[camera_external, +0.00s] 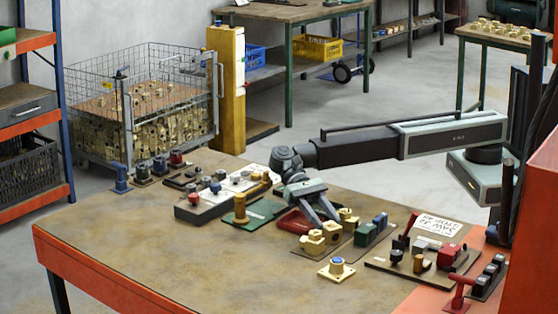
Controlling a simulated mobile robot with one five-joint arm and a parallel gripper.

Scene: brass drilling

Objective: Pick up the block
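Several small brass-coloured blocks stand together on a board on the workbench in the external view: one block in front (313,241), one just right of it (332,231), and one farther back (348,220). The frame does not show which one the task means. My gripper (326,219) points down just above and behind the front blocks, its two fingers apart. I see nothing held between them. Whether the fingertips touch a block cannot be told at this size.
A red tray (296,223) lies left of the blocks, and dark green blocks (365,234) stand to their right. A brass cylinder (240,208) stands farther left. The bench's left front (160,245) is clear.

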